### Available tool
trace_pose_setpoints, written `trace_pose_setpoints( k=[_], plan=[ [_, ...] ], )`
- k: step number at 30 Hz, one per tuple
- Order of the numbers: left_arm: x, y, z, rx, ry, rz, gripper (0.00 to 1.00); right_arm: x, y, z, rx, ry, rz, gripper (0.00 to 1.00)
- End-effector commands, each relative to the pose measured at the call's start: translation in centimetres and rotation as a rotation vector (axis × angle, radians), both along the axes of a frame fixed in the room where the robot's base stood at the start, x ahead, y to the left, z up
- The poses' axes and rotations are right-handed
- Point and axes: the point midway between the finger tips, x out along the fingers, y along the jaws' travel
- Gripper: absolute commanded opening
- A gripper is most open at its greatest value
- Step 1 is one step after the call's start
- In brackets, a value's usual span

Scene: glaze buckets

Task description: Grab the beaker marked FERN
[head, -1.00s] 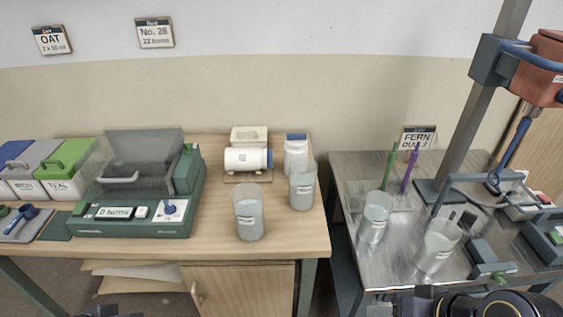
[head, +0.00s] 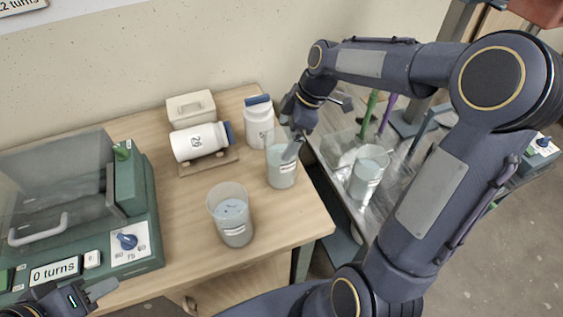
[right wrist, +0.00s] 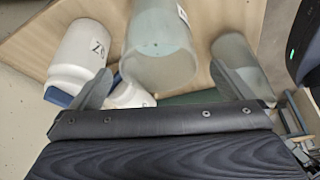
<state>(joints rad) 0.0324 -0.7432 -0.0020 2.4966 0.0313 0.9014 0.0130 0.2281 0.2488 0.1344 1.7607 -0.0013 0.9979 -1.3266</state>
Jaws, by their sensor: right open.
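Two clear beakers stand on the wooden table in the head view: a front one (head: 231,222) and one nearer the right edge (head: 281,172). Another beaker (head: 366,176) stands on the metal table. Their labels are too small to read. My right gripper (head: 318,128) is open above the right-edge beaker, one finger overlapping its rim. In the right wrist view, a beaker (right wrist: 160,45) lies ahead between the spread fingers, and another beaker (right wrist: 240,58) is beyond the right finger. My left gripper (head: 80,296) is at the lower left, partly cut off.
A white upright bottle (head: 257,124) stands just behind the right-edge beaker. A lying bottle (head: 197,142) and a cream box (head: 191,106) are further left. A green machine (head: 136,190) fills the table's left side. Green and purple sticks (head: 388,112) stand on the metal table.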

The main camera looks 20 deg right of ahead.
Motion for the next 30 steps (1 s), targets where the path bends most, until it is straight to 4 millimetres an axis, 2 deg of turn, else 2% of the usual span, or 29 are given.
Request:
trace_pose_setpoints(
  k=[10, 20, 30],
  plan=[
    [0.0, 0.0, 0.7, 0.0, 0.0, 0.0, 0.36, 0.7, 1.7, -4.4, 0.002, 0.004, 0.0, 1.0],
    [0.0, 0.0, 0.7, 0.0, 0.0, 0.0, 0.36, 0.9, 2.0, -5.2, 0.0, 0.0, -0.003, 1.0],
    [0.0, 0.0, 0.7, 0.0, 0.0, 0.0, 0.36, 0.8, 2.0, -5.1, 0.0, 0.0, -0.003, 0.56]
  ],
)
